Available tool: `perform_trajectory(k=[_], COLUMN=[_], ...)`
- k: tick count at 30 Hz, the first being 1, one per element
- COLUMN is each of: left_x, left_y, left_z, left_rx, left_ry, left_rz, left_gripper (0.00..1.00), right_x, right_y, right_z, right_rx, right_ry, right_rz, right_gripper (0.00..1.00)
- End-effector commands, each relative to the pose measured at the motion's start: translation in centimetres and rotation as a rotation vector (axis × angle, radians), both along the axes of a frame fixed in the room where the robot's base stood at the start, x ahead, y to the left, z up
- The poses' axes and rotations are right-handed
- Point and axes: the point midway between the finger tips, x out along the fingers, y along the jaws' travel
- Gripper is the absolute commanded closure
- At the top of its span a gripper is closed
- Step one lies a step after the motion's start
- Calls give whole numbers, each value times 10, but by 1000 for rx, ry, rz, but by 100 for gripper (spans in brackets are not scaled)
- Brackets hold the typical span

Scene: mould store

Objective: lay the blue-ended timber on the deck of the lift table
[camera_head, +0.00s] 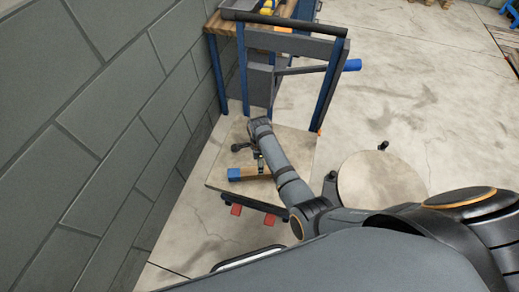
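The lift table's pale deck (222,156) stands beside the grey wall, left of centre. The timber (262,177) with its blue end (241,174) lies across the deck near its front edge. The blue end points left, and my arm hides the timber's right end. My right gripper (247,158) is over the deck, just behind and above the timber. Its dark fingers look spread apart, with nothing seen between them. Whether one finger touches the timber cannot be told. My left gripper is not in view.
A frame with blue posts and a dark top bar (284,24) rises behind the deck. A grey bar with a blue tip (352,65) sticks out from it. A round pale top (382,183) stands to the right. Open floor (420,90) lies beyond.

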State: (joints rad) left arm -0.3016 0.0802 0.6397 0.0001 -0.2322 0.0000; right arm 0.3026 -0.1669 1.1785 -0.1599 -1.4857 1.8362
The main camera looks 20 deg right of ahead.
Motion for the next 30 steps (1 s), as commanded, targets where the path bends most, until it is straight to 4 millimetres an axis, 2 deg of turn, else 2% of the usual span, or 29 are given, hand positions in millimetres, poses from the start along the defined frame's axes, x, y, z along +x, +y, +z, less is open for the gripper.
perform_trajectory(k=[1,7,27,30], left_x=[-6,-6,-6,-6], left_y=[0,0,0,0], left_z=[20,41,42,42], left_rx=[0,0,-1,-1], left_ry=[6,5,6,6], left_rz=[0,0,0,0], left_gripper=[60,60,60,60], right_x=[0,0,0,-7], right_y=[0,0,0,-10], right_z=[21,39,40,39], right_rx=[0,0,0,-5], right_ry=[0,0,-1,-11], right_rz=[0,0,1,60], right_gripper=[36,36,36,36])
